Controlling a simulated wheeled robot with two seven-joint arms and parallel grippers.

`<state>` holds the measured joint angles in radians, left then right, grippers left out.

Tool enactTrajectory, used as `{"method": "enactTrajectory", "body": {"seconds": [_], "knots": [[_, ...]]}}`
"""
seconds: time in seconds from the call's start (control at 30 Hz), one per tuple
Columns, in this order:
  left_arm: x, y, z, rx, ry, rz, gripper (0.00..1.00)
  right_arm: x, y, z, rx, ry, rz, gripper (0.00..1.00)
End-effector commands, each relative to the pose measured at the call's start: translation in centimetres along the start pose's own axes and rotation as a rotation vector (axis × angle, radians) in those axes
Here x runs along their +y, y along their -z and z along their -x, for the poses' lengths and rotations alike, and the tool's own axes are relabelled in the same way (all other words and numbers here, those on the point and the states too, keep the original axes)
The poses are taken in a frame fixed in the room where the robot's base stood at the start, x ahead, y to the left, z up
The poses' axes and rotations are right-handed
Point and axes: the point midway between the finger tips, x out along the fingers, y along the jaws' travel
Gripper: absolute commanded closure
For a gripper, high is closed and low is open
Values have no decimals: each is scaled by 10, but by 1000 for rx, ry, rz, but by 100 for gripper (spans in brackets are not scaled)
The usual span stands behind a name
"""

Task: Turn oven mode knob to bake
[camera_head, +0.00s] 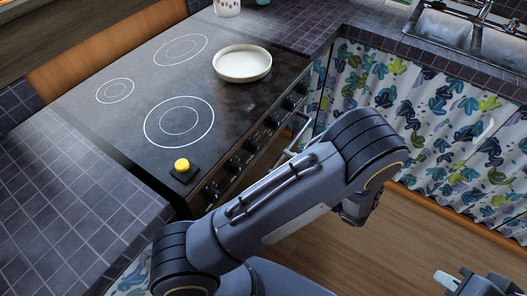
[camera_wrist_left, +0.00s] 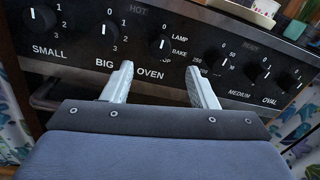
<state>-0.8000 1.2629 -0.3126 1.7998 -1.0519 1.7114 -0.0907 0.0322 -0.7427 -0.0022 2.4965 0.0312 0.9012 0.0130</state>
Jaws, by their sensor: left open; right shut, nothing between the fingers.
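The oven mode knob (camera_wrist_left: 163,46) is a black knob on the oven's front panel, above the word OVEN. Marks 0, LAMP and BAKE stand around it; its white pointer looks roughly upright, and its exact setting is hard to read. My left gripper (camera_wrist_left: 160,86) is open, with its two pale fingers apart below the knob, on either side of it in the picture. Nothing is between them. In the head view my left arm covers part of the panel and its fingers are hidden. My right gripper (camera_head: 450,281) is shut and empty at the lower right, partly cut off.
A white pan (camera_head: 242,64) and a yellow button on a black base (camera_head: 182,165) sit on the cooktop. An oven handle (camera_head: 299,133) juts out. Wooden floor lies in front.

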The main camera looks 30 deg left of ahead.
Motion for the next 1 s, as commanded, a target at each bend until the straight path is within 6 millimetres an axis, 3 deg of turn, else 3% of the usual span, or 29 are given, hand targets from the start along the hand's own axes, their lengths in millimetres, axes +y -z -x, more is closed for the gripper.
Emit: {"method": "enactTrajectory", "body": {"seconds": [0.5,0.83,1.0], "knots": [[0,-1,-70,0,-3,0,47,-4,4,9,0,0,0,100],[0,0,-76,1,-2,0,47,-4,4,9,0,0,0,100],[0,0,-76,1,-2,0,67,-4,4,9,0,0,0,100]]}}
